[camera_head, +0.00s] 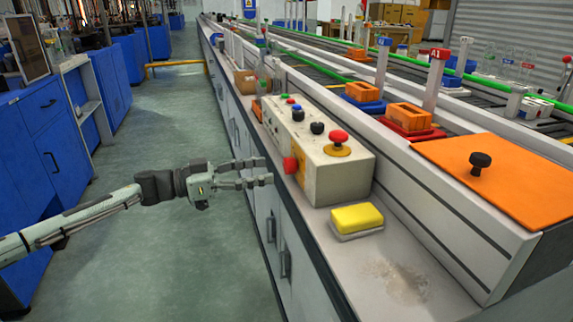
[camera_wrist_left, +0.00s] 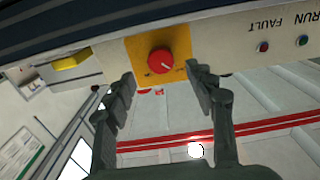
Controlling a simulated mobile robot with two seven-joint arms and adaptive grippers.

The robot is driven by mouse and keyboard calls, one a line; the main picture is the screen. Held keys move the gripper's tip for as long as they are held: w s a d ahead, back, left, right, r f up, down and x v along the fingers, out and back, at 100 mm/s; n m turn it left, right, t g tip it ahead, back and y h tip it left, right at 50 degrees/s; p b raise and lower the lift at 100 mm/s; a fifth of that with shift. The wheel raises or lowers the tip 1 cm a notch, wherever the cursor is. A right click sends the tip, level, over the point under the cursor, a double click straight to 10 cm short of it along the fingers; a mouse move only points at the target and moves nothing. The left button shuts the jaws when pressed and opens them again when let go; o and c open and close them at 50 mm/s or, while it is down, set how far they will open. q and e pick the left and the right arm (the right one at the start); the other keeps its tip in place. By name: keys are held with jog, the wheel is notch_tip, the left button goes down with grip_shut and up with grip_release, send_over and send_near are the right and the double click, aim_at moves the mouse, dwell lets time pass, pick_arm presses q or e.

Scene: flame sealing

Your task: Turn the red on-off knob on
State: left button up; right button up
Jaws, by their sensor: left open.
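The red knob (camera_head: 291,165) sits on the aisle-facing side of a beige control box (camera_head: 343,178). In the left wrist view the knob (camera_wrist_left: 160,61) is round, with a pale pointer line, on a yellow plate (camera_wrist_left: 137,49). My left gripper (camera_head: 267,170) is open just left of the knob in the head view. In the wrist view its fingers (camera_wrist_left: 161,80) are spread either side of the knob and stop a little short of it. No contact shows. My right gripper is not in view.
A red mushroom button (camera_head: 338,136) and several small buttons are on the box's top. A yellow block (camera_head: 357,218) lies on the bench beside the box. An orange cover (camera_head: 500,170) with a black knob is at right. The aisle (camera_head: 180,115) is free.

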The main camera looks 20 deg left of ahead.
aim_at(285, 167)
pick_arm(q)
jog(key=x, duration=0.5)
jog(key=shift+w+d, duration=0.25)
jog(key=shift+d, duration=0.05)
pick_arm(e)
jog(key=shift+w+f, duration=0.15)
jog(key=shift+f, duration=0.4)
pick_arm(q)
jog(key=shift+c, duration=0.7)
jog(key=c, duration=1)
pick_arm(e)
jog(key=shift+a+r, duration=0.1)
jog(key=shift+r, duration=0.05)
